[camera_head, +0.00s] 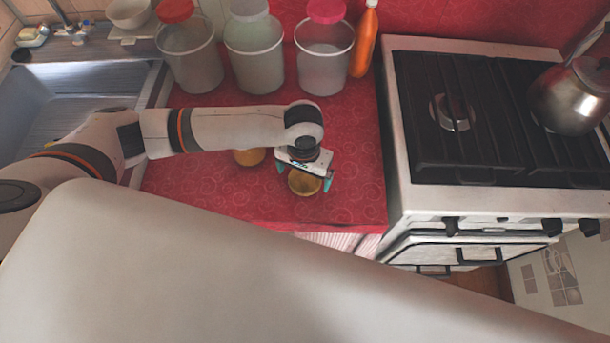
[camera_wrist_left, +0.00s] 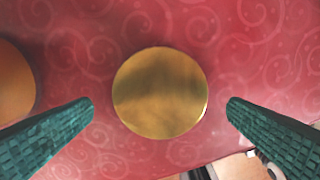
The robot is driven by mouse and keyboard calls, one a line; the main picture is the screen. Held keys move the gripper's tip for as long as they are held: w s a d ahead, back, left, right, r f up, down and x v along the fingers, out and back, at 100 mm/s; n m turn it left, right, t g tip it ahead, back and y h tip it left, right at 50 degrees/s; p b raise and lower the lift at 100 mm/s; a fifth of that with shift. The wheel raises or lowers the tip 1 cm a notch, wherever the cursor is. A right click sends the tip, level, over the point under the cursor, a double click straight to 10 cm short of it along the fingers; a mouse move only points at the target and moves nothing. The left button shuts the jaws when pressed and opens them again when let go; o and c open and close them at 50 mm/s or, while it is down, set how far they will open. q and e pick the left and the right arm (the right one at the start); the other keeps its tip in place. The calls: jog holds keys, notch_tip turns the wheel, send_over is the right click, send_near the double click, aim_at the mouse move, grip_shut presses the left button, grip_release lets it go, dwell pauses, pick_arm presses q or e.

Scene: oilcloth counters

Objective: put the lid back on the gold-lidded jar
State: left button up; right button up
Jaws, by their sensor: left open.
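A round gold disc, which looks like the lid (camera_head: 304,185), lies on the red counter under my left gripper (camera_head: 305,177). In the left wrist view the gold lid (camera_wrist_left: 160,92) sits centred between the two teal fingers of the left gripper (camera_wrist_left: 160,101). The fingers are open, with a gap on either side of the lid. A second round, orange-brown thing (camera_head: 249,157), perhaps the jar, stands to the left, partly hidden by my left arm. Its edge also shows at the left of the wrist view (camera_wrist_left: 14,82). My right gripper is not in view.
Clear canisters with red (camera_head: 176,11), pale and pink (camera_head: 326,11) lids stand along the back, with an orange bottle (camera_head: 364,42) beside them. A sink (camera_head: 70,95) is at left. A stove (camera_head: 480,195) with a kettle (camera_head: 572,98) is at right. The counter's front edge is close to the lid.

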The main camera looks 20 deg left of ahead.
aim_at(304, 180)
pick_arm(q)
jog(key=shift+f, duration=0.9)
jog(key=c, duration=1)
jog(key=shift+c, duration=0.2)
notch_tip(304, 180, up, 10)
